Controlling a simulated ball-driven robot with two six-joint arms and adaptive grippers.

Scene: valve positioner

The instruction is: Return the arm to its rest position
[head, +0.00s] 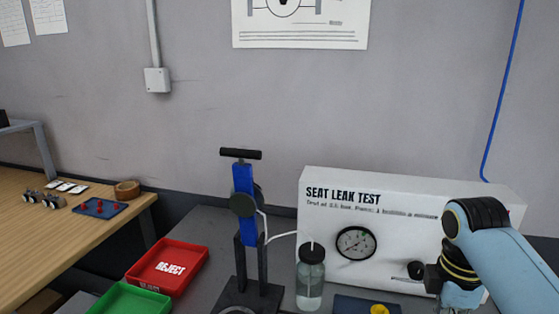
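My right arm (515,255) comes in from the right, light blue with a black cap at its bend. My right gripper (460,298) points down at the bottom edge, in front of the lower right part of the white seat leak test box (415,245). Its fingertips are cut off by the frame, so I cannot tell whether it is open or shut or holds anything. My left arm and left gripper are not in view.
The box bears a round gauge (356,243) and a black knob (416,269). Left of it stand a clear bottle (310,284) and a blue pump-like stand (243,190), joined by a white tube. A red REJECT tray (195,255) and a green tray (128,301) lie further left.

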